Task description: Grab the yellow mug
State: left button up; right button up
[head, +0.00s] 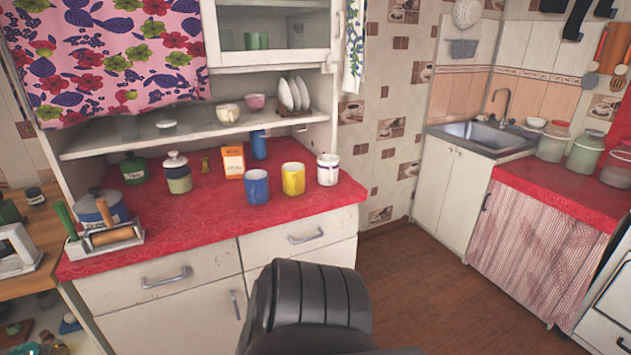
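The yellow mug (293,179) stands upright on the red counter (215,213) of the cupboard, near its front right part. A blue mug (257,187) stands close on its left. The yellow mug's front is unobstructed. Neither of my grippers is in view, so I cannot see their state.
An orange box (233,161), another blue cup (259,144) and a lidded jar (177,173) stand behind and left. A shelf (188,134) overhangs the counter's back. Bare counter lies before the mugs. A sink (482,135) is at right.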

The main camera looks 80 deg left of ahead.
aim_at(293, 174)
jog(key=u, duration=0.5)
jog(key=i, duration=0.9)
jog(key=u, duration=1.5)
jog(key=i, duration=0.45)
jog(key=u, duration=0.4)
